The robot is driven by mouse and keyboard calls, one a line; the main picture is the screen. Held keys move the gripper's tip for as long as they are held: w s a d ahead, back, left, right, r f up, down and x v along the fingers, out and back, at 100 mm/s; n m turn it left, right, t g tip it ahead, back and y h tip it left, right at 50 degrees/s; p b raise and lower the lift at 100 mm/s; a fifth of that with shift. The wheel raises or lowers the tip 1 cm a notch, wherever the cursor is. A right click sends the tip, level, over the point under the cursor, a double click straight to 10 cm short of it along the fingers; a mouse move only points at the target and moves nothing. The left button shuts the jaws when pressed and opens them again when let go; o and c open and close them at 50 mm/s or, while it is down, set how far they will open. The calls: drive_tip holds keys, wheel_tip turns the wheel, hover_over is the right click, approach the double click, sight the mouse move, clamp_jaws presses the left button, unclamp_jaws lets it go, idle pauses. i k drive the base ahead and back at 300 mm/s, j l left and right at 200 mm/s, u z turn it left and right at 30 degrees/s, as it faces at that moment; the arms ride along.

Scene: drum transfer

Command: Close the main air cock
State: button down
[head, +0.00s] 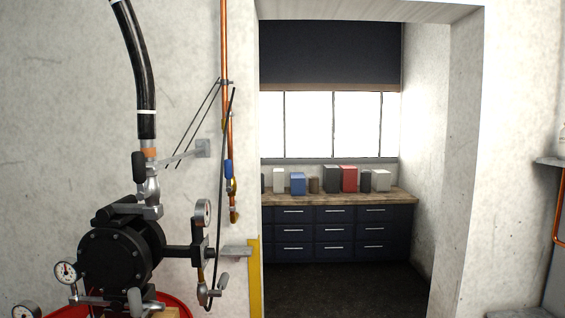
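A copper air pipe (225,50) runs down the white wall left of the doorway. A small blue handle (228,169) sits on its lower part, roughly in line with the pipe, with brass fittings (234,212) below. This may be the main air cock, but no label shows. A black pump (118,254) stands at the lower left, with a black hose (140,75) rising from a metal valve with a dark handle (139,165). Another small valve with a grey lever (221,281) sits right of the pump. My gripper is not in view.
Pressure gauges (66,272) and a red drum rim (178,302) are by the pump. A wall bracket (203,148) and thin black lines cross near the pipe. The doorway with a yellow edge (255,278) opens onto dark floor (345,285) and a drawer bench (335,198).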

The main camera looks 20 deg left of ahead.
sight(228, 162)
drive_tip(key=i+u, duration=0.2)
drive_tip(key=i, duration=0.2)
drive_tip(key=i+l+u, duration=0.2)
drive_tip(key=i, duration=0.15)
drive_tip(key=i+l+u, duration=0.2)
drive_tip(key=i, duration=0.2)
